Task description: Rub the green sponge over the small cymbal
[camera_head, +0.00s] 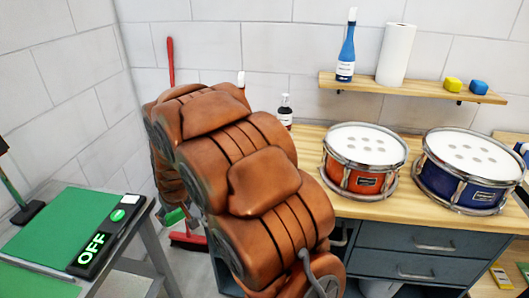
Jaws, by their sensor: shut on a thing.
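My copper-coloured arm fills the middle of the head view and hides part of the bench and the floor behind it. A small green thing (173,216) shows at the left edge of the arm, low down. I cannot tell whether it is the green sponge. I see no small cymbal in this view.
A red drum (352,181) and a blue drum (463,187) stand on the wooden bench. A shelf (372,88) above holds a blue bottle (346,52), paper roll (396,55) and yellow and blue blocks. A table with a green mat (45,230) and OFF panel (95,245) is left.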

